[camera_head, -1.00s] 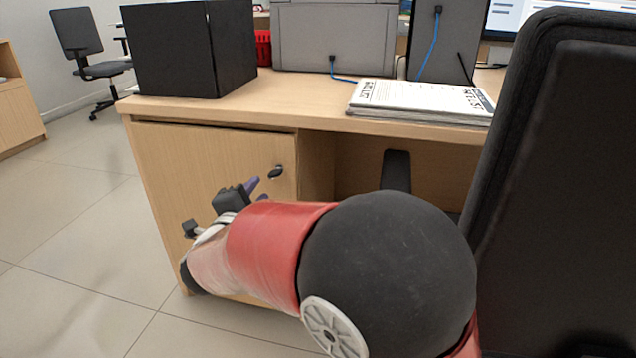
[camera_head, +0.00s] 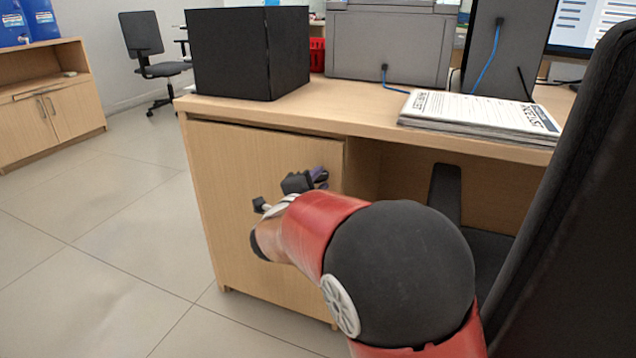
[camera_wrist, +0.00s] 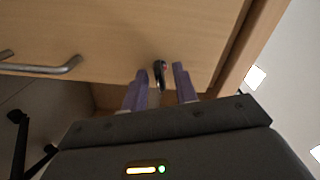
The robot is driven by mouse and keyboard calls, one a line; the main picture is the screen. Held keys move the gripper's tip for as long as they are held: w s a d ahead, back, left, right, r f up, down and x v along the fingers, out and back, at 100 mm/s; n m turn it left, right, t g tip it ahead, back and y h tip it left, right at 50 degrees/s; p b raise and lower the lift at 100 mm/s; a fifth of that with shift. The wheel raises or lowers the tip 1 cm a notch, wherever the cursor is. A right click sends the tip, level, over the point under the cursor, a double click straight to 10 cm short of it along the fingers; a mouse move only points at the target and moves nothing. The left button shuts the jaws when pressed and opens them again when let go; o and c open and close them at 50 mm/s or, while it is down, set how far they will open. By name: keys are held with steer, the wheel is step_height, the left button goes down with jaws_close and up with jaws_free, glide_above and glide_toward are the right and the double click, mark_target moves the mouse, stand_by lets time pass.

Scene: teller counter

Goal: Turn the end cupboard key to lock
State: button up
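The end cupboard door (camera_head: 232,165) is light wood and looks shut under the left end of the counter. The key (camera_wrist: 159,73), small and dark with a metallic shine, sits at the door near its edge in the wrist view. My gripper (camera_wrist: 160,69) is open, its two purple fingers on either side of the key, with a visible gap to each. In the head view my gripper (camera_head: 319,175) is at the upper right of the door and hides the key. A metal bar handle (camera_wrist: 45,68) shows at the left in the wrist view.
A black office chair (camera_head: 570,190) stands close on the right beside my arm. The counter top (camera_head: 340,98) carries a black box (camera_head: 235,55), a grey printer (camera_head: 385,48) and a paper stack (camera_head: 480,115). Floor left of the cupboard is clear.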

jaws_close()
steer(key=shift+n+p, duration=0.3)
steer(key=shift+p, duration=0.05)
steer(key=n+p, duration=0.2)
steer(key=shift+r+n+p, duration=0.2)
steer(key=shift+n+p, duration=0.1)
steer(key=shift+p, duration=0.05)
steer(key=n+p, duration=0.3)
steer(key=shift+n, duration=0.4)
steer(key=n+p, duration=0.3)
steer(key=n, duration=0.1)
steer(key=shift+f+p, duration=0.1)
steer(key=shift+p, duration=0.25)
steer(key=shift+f+n+p, duration=0.1)
steer(key=shift+n+p, duration=0.8)
steer(key=shift+n, duration=0.5)
